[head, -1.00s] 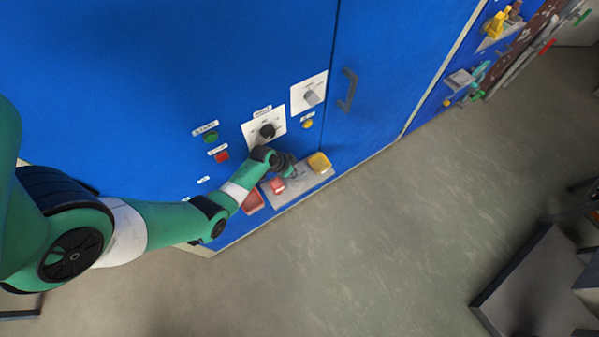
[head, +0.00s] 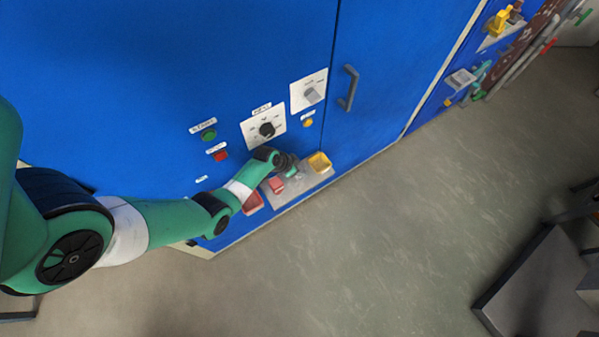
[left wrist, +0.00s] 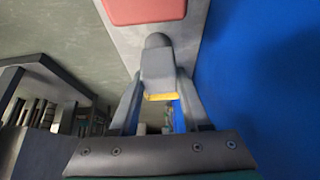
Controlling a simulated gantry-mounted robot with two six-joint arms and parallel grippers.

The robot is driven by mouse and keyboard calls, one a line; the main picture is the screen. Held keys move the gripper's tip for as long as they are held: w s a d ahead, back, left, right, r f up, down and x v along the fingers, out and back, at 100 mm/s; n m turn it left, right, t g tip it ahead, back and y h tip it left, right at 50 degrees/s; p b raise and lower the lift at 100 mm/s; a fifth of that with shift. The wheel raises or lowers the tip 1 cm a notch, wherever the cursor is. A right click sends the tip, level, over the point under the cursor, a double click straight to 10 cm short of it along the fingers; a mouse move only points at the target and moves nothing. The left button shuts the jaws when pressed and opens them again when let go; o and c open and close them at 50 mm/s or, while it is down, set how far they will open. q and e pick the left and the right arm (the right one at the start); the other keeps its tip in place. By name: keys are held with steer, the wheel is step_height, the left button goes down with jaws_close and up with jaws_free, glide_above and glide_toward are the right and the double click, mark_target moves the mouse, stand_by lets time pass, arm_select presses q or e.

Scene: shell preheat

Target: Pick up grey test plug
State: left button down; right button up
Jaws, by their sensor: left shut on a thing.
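The grey test plug (left wrist: 157,68) shows in the left wrist view as a grey block with a rounded end, between my left gripper's two fingers (left wrist: 157,88). The left gripper is shut on it. In the head view my left gripper (head: 291,168) is over the grey shelf (head: 309,181) on the front of the blue cabinet. The plug is too small and covered there to make out clearly. I cannot tell whether it touches the shelf. My right gripper is in neither view.
On the shelf are a red block (head: 276,185) and a yellow block (head: 319,162), close beside the gripper. A red tray (head: 253,203) is at its left. The cabinet has a black knob (head: 266,130), buttons and a door handle (head: 348,88).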

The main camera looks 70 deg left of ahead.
arm_select(q)
steer(key=shift+r, duration=0.15)
steer(key=shift+r+p, duration=0.35)
step_height(320, 180, up, 2)
steer(key=shift+r+p, duration=0.2)
steer(key=shift+p, duration=0.7)
steer(key=s+d+r+p, duration=0.5)
steer(key=s+r+p, duration=0.4)
steer(key=s+p, duration=0.4)
steer(key=shift+r, duration=0.3)
steer(key=shift+d, duration=0.1)
